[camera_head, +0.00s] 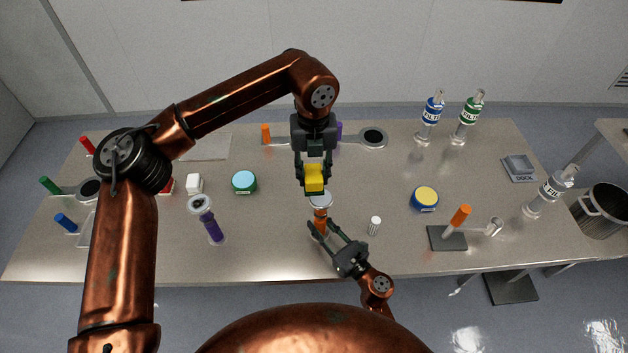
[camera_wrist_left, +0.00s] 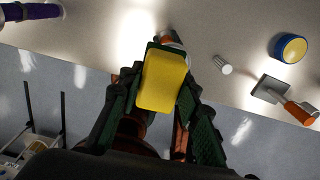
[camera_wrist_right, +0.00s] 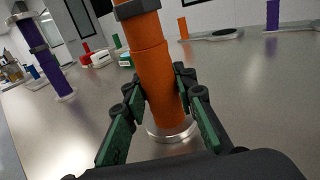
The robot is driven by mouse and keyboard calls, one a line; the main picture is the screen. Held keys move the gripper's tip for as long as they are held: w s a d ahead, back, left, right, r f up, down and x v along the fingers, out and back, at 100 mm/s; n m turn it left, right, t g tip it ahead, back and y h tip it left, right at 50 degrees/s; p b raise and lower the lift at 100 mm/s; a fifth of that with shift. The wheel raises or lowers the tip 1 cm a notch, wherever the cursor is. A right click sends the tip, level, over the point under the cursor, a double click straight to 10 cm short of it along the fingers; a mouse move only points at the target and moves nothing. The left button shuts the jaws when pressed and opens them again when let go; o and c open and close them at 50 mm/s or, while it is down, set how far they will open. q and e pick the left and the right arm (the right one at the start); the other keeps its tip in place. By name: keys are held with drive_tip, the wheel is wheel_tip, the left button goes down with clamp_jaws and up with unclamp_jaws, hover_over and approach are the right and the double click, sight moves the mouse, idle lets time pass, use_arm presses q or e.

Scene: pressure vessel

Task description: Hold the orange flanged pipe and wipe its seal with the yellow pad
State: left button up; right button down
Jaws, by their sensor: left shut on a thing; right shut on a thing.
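The orange flanged pipe (camera_head: 320,222) stands upright near the table's front edge; in the right wrist view its orange body (camera_wrist_right: 152,75) rises from a metal base flange. My right gripper (camera_head: 326,236) is shut around the pipe's lower part, and its green-padded fingers (camera_wrist_right: 160,105) show on both sides of it. My left gripper (camera_head: 314,168) points down, shut on the yellow pad (camera_head: 314,178), just above the pipe's silver top flange (camera_head: 321,200). The pad (camera_wrist_left: 162,80) fills the space between the left fingers (camera_wrist_left: 150,85) and hides most of the pipe. I cannot tell whether the pad touches the seal.
A purple flanged pipe (camera_head: 212,226) stands to the left. A small white-capped cylinder (camera_head: 374,226) is close to the right gripper. A blue-and-yellow tin (camera_head: 424,198) and an orange-handled tool on a dark plate (camera_head: 448,238) are farther right. A green tin (camera_head: 244,182) is left of the pad.

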use_arm(q)
drive_tip(key=shift+r, duration=1.45)
use_arm(e)
drive_tip(key=c, duration=1.5)
unclamp_jaws()
drive_tip(key=v, duration=1.2)
